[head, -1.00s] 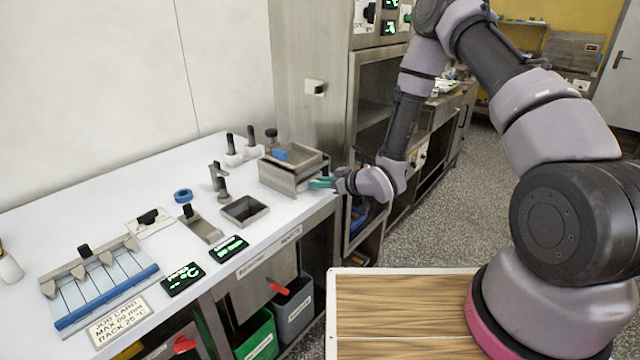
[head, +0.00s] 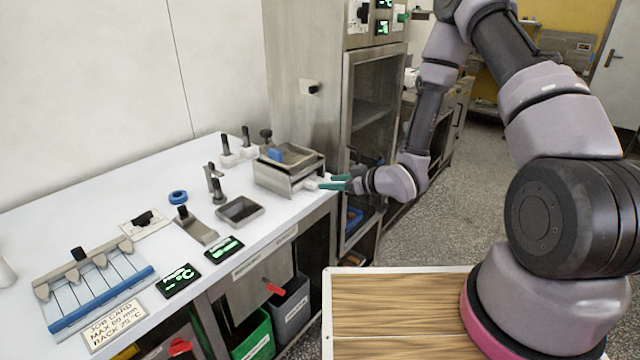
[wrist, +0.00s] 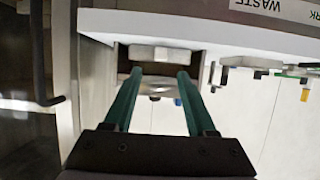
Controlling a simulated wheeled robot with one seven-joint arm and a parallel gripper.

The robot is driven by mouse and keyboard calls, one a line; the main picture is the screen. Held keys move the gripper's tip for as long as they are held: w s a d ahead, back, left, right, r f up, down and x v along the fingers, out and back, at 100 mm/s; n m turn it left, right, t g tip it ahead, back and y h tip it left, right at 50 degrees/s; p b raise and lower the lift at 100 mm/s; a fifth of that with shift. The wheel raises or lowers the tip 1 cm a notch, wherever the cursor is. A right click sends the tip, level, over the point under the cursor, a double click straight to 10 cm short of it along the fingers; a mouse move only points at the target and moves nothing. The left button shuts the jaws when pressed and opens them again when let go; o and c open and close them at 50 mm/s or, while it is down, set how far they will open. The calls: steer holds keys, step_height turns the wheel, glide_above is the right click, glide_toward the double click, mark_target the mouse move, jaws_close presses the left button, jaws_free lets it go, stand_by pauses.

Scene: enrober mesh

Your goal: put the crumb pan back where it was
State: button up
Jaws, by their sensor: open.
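A small steel box (head: 288,168) with a blue piece on top stands near the right front edge of the white bench. The crumb pan seems to be the low part in its front, with a pale handle (head: 311,184) sticking out. In the wrist view a pale block (wrist: 155,53), seemingly that handle, is just past the fingertips. My gripper (head: 332,183) is at the box's right, its teal fingers pointing at the handle. In the wrist view my gripper (wrist: 160,73) is open with nothing clamped between the fingers. How far the pan sits inside is hard to tell.
A square steel tray (head: 240,210), a blue ring (head: 177,197) and a slotted blue-edged rack (head: 95,290) are on the bench. A tall steel cabinet (head: 308,130) stands behind the box. Green and grey bins are below.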

steer(key=d+r+m+h, duration=0.7)
steer(key=d+r+h, duration=0.3)
steer(key=d+r, duration=1.3)
steer(key=s+r+m, duration=0.3)
steer(key=s+r, duration=0.5)
steer(key=s, duration=0.3)
steer(key=s+a+r+m+g+y, duration=0.1)
steer(key=s+r+m, duration=0.3)
steer(key=s+r, duration=0.4)
steer(key=s, duration=0.4)
steer(key=shift+m, duration=0.3)
